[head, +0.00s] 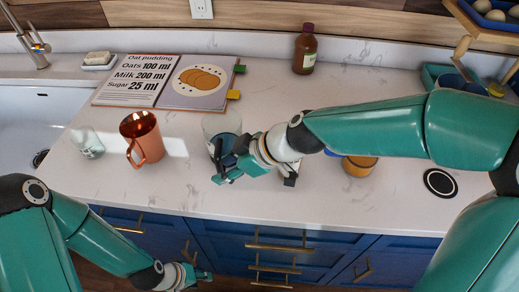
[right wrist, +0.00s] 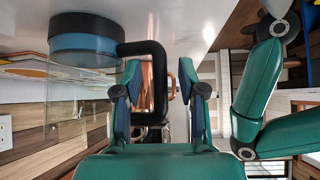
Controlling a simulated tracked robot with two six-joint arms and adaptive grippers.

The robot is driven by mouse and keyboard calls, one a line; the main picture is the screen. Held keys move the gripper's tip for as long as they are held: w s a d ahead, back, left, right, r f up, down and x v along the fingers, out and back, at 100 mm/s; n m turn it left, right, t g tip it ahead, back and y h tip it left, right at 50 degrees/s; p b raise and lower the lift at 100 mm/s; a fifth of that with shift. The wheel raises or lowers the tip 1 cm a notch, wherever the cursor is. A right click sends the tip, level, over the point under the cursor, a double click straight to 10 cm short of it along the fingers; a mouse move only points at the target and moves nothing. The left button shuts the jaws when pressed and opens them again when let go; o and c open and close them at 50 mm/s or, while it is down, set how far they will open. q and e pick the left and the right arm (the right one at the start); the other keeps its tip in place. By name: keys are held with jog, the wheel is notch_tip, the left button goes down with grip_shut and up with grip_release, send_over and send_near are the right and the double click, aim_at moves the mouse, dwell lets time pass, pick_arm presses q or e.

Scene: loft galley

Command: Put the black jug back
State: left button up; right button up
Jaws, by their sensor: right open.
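The black jug (head: 209,124) stands on the pale counter right of the copper mug. It has a clear glass body with a dark blue lower part; my right gripper partly hides it. In the right wrist view, which looks upside down, the jug shows its black base, blue band and clear glass (right wrist: 70,95). Its black handle (right wrist: 159,75) lies between the fingers of my right gripper (right wrist: 158,95). That gripper is open and also shows in the head view (head: 222,166). My left gripper (head: 203,276) is low, in front of the blue drawers; its finger opening is unclear.
The copper mug (head: 144,138) and a small glass (head: 87,142) stand left. A recipe book (head: 165,82) and brown bottle (head: 305,50) are behind. An amber jar (head: 359,166) sits under my right arm. A black ring (head: 440,183) marks the right counter. The sink (head: 30,115) is left.

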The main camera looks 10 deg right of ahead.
jog(key=b+v, duration=0.1)
jog(key=v, duration=1.5)
jog(key=shift+s+d, duration=0.25)
jog(key=shift+d, duration=0.15)
jog(key=shift+r, duration=0.1)
